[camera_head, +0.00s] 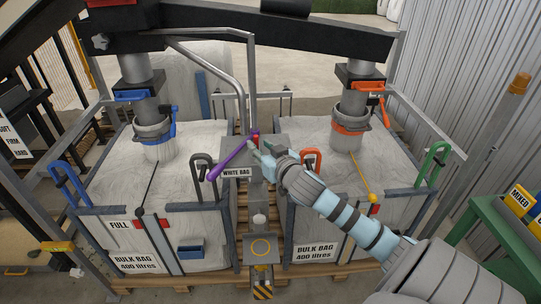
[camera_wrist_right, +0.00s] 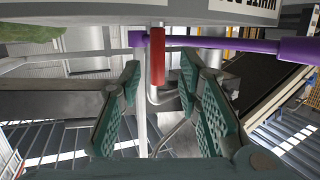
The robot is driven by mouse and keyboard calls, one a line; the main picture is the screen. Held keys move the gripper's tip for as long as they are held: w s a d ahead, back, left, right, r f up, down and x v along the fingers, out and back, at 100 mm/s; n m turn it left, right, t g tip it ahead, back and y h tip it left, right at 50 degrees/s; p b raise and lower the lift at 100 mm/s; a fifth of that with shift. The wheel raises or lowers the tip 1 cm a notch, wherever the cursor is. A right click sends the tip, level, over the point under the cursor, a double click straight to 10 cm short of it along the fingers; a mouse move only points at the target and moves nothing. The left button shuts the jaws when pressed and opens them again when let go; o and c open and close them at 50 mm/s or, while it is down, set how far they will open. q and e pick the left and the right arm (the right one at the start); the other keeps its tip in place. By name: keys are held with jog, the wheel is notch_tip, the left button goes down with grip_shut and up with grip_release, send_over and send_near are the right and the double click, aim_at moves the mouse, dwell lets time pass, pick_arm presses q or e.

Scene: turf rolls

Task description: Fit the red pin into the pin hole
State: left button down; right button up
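The red pin (camera_head: 254,137) is at the upper end of the purple lever (camera_head: 231,160), by the grey post above the WHITE BAG label. In the right wrist view the red pin (camera_wrist_right: 158,58) stands upright and crosses the purple lever (camera_wrist_right: 225,43). My right gripper (camera_head: 261,146) is close beside the pin. In the wrist view its fingers (camera_wrist_right: 167,72) are spread, with the pin's lower end showing in the gap and clear space on both sides. I cannot make out the pin hole. My left gripper is not in view.
Two white bulk bags (camera_head: 108,186) (camera_head: 325,190) in grey frames stand either side of the central post. Blue (camera_head: 152,126) and orange (camera_head: 350,126) clamp rings hold their necks. A dark beam (camera_head: 280,32) crosses above. A green rack (camera_head: 500,225) stands at right.

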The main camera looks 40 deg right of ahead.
jog(key=v, duration=0.8)
jog(key=s+d+f+g+h, duration=0.1)
jog(key=s+d+f+g, duration=0.2)
jog(key=f, duration=0.8)
jog(key=s+d+f+g, duration=0.2)
jog(key=d+f, duration=0.2)
jog(key=f, duration=0.8)
jog(key=s+f+g, duration=0.3)
jog(key=s+f, duration=0.4)
jog(key=f, duration=0.5)
jog(key=s+a+f+n+g+y, duration=0.1)
jog(key=s+a+f+g, duration=0.1)
jog(key=s+a+f, duration=0.4)
jog(key=s+a+f+n+g+y, duration=0.1)
jog(key=s+a+f, duration=0.5)
jog(key=s, duration=0.6)
jog(key=s+a+f+n+g+y, duration=0.1)
jog(key=s+a+f+g+y, duration=0.1)
jog(key=s+a+f, duration=0.5)
jog(key=shift+s+a+g, duration=0.2)
jog(key=shift+s+g, duration=0.3)
jog(key=shift+s, duration=0.4)
notch_tip(320, 180, down, 4)
jog(key=b, duration=0.3)
jog(key=shift+r, duration=0.1)
